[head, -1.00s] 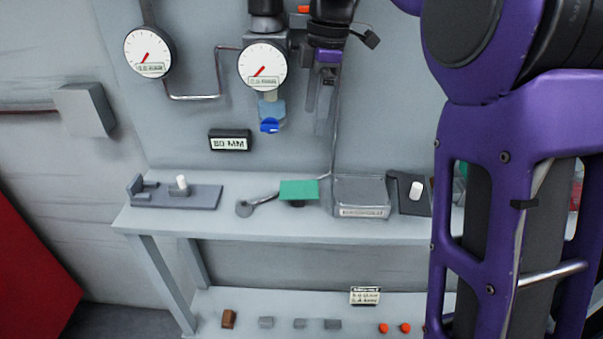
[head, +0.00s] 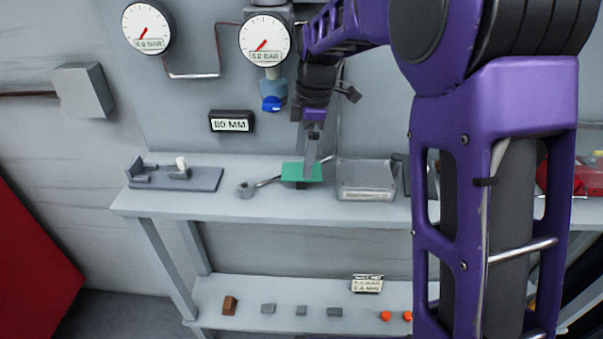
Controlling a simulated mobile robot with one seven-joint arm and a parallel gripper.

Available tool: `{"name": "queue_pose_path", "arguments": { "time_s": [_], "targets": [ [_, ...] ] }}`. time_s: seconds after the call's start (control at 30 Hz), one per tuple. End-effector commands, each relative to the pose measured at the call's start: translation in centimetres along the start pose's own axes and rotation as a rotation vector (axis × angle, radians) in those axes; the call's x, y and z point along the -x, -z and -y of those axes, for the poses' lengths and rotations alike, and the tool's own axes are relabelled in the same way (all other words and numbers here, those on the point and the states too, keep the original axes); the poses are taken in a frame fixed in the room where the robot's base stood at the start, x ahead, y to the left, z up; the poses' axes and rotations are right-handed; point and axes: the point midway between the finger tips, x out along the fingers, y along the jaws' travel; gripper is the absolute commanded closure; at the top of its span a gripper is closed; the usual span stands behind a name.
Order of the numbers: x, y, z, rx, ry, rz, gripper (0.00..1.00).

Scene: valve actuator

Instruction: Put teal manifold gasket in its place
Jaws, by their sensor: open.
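The teal manifold gasket (head: 293,172) is a flat teal rectangle. It lies on a small dark support on the grey upper shelf, left of the clear tray. My gripper (head: 309,172) points down at the right part of the gasket, its fingers overlapping the gasket in the picture. The fingers are open. I cannot tell from this view whether they touch the gasket or straddle its edge. The gasket's place cannot be made out for certain.
A clear labelled tray (head: 366,182) stands right of the gasket, and a wrench-like tool (head: 252,189) lies left of it. A grey fixture (head: 176,178) sits at the shelf's left. Gauges (head: 265,40) and a blue-knobbed valve (head: 272,103) are on the wall panel above. Small blocks lie on the lower shelf (head: 255,322).

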Motion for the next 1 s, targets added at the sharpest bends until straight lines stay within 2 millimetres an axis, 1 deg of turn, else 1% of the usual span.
{"name": "queue_pose_path", "arguments": {
  "time_s": [0.03,0.13,0.23,0.4,0.43,0.57,0.6,0.67,0.7,0.77,0.8,0.83,0.87,1.0],
  "targets": [
    [-0.9,0.1,0.0,0.0,0.002,0.0,0.0],
    [-1.9,0.1,0.0,0.0,0.0,-0.001,0.0],
    [-2.2,0.0,0.0,-0.001,0.0,-0.001,0.0],
    [-2.2,0.0,0.0,0.0,-0.001,-0.001,0.0],
    [-2.2,0.0,0.0,0.0,-0.001,-0.001,0.02],
    [-2.2,0.0,0.0,0.0,-0.001,-0.001,0.25],
    [-2.2,0.0,0.0,0.0,-0.001,-0.001,0.32],
    [-2.2,0.0,0.0,0.0,-0.001,-0.001,0.43],
    [-2.2,0.0,0.0,0.0,-0.001,-0.001,0.5],
    [-2.2,0.0,0.0,0.0,-0.001,-0.001,0.61],
    [-2.2,0.0,0.0,0.0,-0.001,-0.001,0.68],
    [-2.1,0.0,0.0,0.0,-0.001,-0.001,0.71],
    [-2.1,0.0,0.0,0.0,-0.001,-0.001,0.79],
    [-2.1,0.0,0.0,0.0,-0.001,-0.001,0.8]
  ]
}}
